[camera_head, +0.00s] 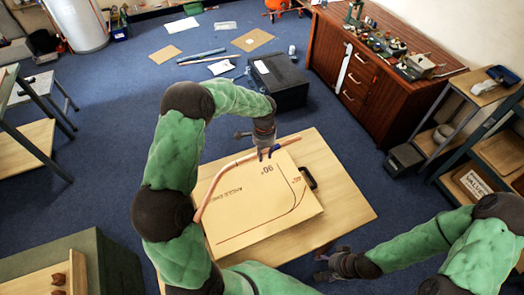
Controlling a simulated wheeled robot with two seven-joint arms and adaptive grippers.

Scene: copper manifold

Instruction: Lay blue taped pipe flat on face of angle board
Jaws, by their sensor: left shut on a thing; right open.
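The angle board (240,219) is a pale tan board with printed lines, a "90°" mark and lettering, on a light wooden table (340,187). The copper pipe (221,176) is long and bent, running along the board's far and left edges. My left gripper (268,153) is shut on the pipe near the board's far edge, where a small bit of blue shows. I cannot tell whether the pipe touches the board. My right gripper (322,266) is open and empty, at the table's near right edge, away from the board.
A dark handle-like part (308,177) sticks out at the board's right side. A black case (278,80) stands on the floor behind the table. A wooden cabinet (378,85) with tools stands at back right. The table's right part is clear.

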